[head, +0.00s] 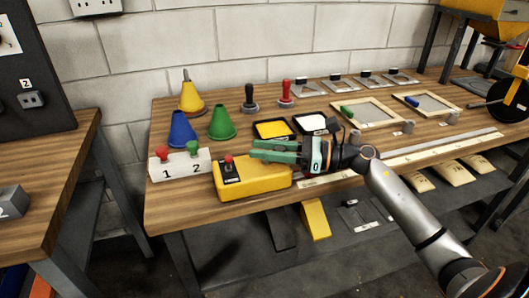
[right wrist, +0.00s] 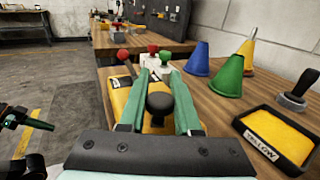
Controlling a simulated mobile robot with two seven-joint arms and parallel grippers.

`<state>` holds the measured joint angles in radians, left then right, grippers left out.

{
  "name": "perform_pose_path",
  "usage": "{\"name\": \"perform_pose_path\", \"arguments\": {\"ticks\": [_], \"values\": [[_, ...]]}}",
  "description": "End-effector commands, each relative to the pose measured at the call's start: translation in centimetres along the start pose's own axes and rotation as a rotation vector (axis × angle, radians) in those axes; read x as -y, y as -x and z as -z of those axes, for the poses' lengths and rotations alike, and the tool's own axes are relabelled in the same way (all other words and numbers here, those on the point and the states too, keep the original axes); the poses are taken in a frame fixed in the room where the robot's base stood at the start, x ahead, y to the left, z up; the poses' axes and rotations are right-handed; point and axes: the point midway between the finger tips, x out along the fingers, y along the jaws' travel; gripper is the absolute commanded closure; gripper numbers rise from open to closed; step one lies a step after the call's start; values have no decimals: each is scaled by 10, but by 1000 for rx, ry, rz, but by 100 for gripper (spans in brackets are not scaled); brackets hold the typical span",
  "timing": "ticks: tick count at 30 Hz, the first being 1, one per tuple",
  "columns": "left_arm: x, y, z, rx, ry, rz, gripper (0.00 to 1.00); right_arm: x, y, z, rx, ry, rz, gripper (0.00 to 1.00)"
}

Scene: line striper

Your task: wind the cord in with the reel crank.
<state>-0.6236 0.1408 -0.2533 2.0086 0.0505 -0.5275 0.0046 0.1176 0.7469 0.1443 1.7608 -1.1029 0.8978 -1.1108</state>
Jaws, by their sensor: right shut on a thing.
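My right gripper (head: 252,150) has green fingers and reaches left over a yellow box (head: 262,181) at the table's front left. In the right wrist view its fingers are shut around a black round knob (right wrist: 159,103) above the box; the head view hides this knob behind the fingers. A red-knobbed lever (head: 228,162) stands on the box, left of the fingers. A black wheel (head: 508,103) with a yellow frame and a handle-like bar stands at the far right; I cannot tell whether it is the cord reel. No cord shows clearly. A dark part with green at the wrist view's left may be my left gripper.
A white block (head: 180,167) with red and green knobs stands left of the box. Blue and green cones (head: 222,122) and a yellow paint tray (head: 273,129) are behind. A long ruler-like strip (head: 440,148) lies along the front edge. Bare wood shows between.

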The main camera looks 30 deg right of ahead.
Motion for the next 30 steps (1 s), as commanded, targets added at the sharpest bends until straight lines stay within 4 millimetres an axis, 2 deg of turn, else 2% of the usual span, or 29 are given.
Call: {"name": "perform_pose_path", "arguments": {"ticks": [3,4,11,22,26,30], "values": [[0,0,0,0,-1,0,100,0,0,0,-2,0,1,100],[0,0,0,0,-1,0,100,0,0,0,-2,0,1,65],[0,0,-2,1,-1,1,100,0,0,0,-1,0,1,39],[0,0,-10,15,2,1,100,0,6,1,-1,0,3,38],[0,-3,-15,21,2,0,100,0,24,3,-3,-1,3,38],[0,-6,-18,25,1,-1,100,0,52,4,-5,0,4,38]]}}
